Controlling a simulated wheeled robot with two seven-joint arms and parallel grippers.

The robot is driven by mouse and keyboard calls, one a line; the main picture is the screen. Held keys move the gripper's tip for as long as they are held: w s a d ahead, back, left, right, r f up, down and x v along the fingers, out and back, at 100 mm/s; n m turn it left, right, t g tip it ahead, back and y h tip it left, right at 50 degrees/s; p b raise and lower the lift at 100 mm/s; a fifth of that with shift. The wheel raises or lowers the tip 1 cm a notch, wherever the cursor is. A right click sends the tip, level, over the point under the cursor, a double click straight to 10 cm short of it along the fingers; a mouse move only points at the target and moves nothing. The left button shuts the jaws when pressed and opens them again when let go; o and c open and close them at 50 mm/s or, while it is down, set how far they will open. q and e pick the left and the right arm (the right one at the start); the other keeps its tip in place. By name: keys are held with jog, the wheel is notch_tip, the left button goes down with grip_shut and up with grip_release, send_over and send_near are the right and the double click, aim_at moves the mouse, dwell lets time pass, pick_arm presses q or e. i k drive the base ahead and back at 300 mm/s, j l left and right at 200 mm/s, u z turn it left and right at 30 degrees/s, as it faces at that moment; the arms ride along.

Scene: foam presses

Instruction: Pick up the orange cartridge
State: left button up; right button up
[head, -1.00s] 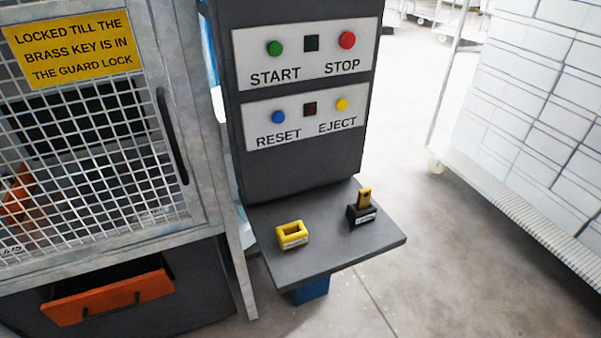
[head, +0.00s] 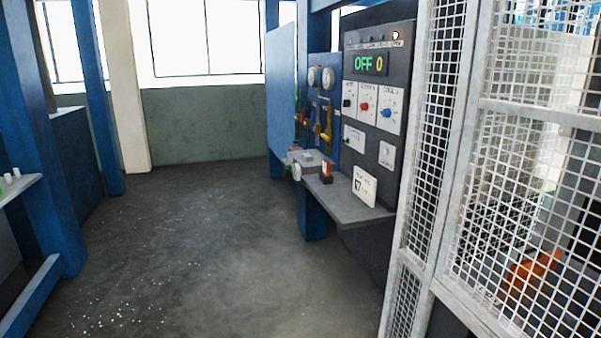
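A small upright orange piece with a dark lower part, which looks like the orange cartridge (head: 326,171), stands on the grey shelf (head: 345,205) below the control panel, right of the picture's middle. It is too small to make out in detail. Neither of my grippers is in view.
A white card marked 17 (head: 364,186) stands on the shelf near the cartridge. The dark panel (head: 380,110) above reads OFF 0. A mesh cage (head: 520,170) fills the right, with an orange part (head: 535,272) behind it. The floor (head: 190,240) at left-centre is open.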

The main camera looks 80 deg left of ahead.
aim_at(326, 163)
jog(key=u, duration=2.55)
jog(key=i+z, duration=0.2)
jog(key=i, duration=0.45)
jog(key=i+j+z, duration=0.25)
jog(key=i, duration=0.4)
